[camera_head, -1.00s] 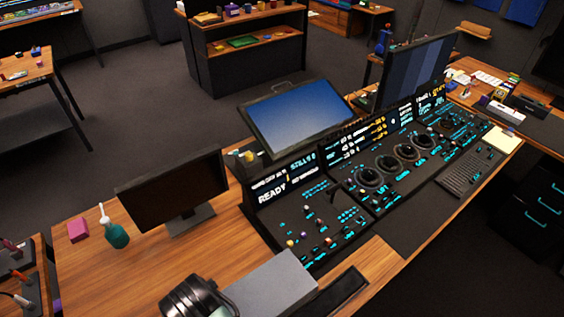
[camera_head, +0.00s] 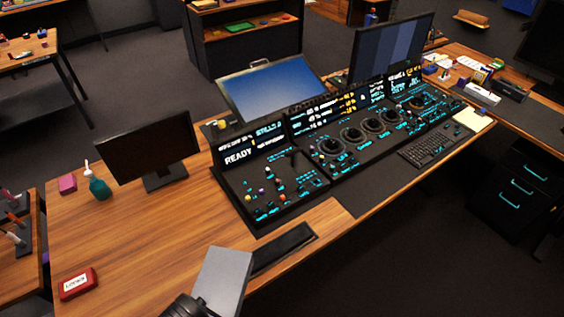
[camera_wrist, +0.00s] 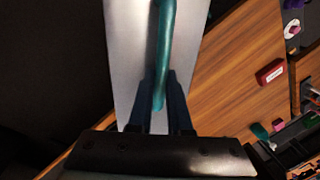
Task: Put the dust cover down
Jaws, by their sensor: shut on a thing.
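The dust cover (camera_head: 224,276) is a pale grey flat-sided piece at the lower middle of the head view, seen over the front part of the wooden desk. It also fills the upper middle of the wrist view (camera_wrist: 130,50), with a teal bar handle (camera_wrist: 166,40) along it. My gripper (camera_wrist: 160,92) is shut on this handle, a dark finger on each side. In the head view the fingers are hidden; only my dark wrist shows below the cover. I cannot tell whether the cover touches the desk.
The control console (camera_head: 270,190) stands behind, with a dark recessed strip (camera_head: 284,248) right of the cover. Bare desk (camera_head: 150,235) lies between.

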